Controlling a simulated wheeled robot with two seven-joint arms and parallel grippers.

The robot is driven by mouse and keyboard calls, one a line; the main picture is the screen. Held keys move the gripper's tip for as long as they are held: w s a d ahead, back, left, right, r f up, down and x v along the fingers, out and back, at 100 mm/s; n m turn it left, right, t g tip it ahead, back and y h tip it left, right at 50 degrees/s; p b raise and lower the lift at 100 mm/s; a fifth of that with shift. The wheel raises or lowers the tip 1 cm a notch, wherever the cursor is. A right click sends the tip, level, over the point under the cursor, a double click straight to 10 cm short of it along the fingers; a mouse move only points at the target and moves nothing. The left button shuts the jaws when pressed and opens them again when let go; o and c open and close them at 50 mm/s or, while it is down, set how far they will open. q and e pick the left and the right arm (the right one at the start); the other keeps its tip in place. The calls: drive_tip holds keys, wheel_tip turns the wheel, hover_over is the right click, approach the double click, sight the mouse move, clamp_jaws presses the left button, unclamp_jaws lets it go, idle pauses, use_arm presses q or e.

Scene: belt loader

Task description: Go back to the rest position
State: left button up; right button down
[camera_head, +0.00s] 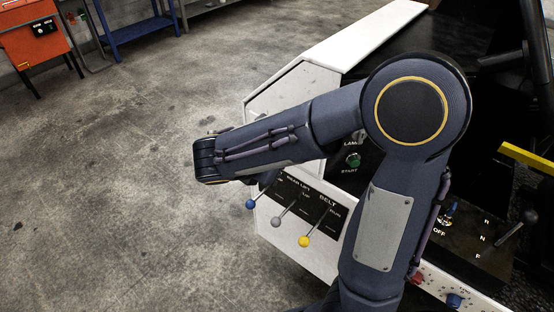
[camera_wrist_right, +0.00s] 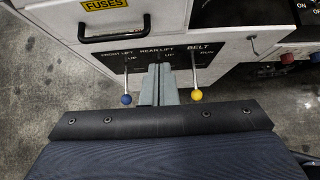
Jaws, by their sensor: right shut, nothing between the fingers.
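My right arm (camera_head: 270,135) reaches across the head view, bent at a large elbow joint, over the belt loader's white console. Its gripper cannot be made out in that view. In the right wrist view my right gripper (camera_wrist_right: 158,88) is shut and empty, its grey fingers between the blue-knobbed lever (camera_wrist_right: 126,99) and the yellow-knobbed lever (camera_wrist_right: 196,95). The fingers cover the place below the REAR LIFT label, so the middle lever is hidden there. In the head view the blue (camera_head: 250,203), grey (camera_head: 276,221) and yellow (camera_head: 303,241) knobs all show. My left gripper is not in view.
A green START button (camera_head: 353,160) sits beside my forearm. A gear lever (camera_head: 513,228) stands at the right. A black handle (camera_wrist_right: 114,32) lies under the FUSES label. Bare concrete floor (camera_head: 120,210) fills the left, with an orange cabinet (camera_head: 35,45) at the back.

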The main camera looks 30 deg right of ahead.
drive_tip(key=s+d+m+g+y, duration=0.2)
drive_tip(key=s+m+y, duration=0.2)
drive_tip(key=s+m, duration=0.25)
drive_tip(key=s+a+m+t+y, duration=0.2)
drive_tip(key=s+a+m+y, duration=0.1)
drive_tip(key=m, duration=0.5)
drive_tip(key=s+a+r+m+t+y, duration=0.1)
drive_tip(key=s+a+m+t+y, duration=0.1)
drive_tip(key=s+a+m+y, duration=0.2)
drive_tip(key=s+m+y, duration=0.1)
drive_tip(key=s+m, duration=0.2)
drive_tip(key=m, duration=0.2)
drive_tip(key=shift+s+y, duration=0.3)
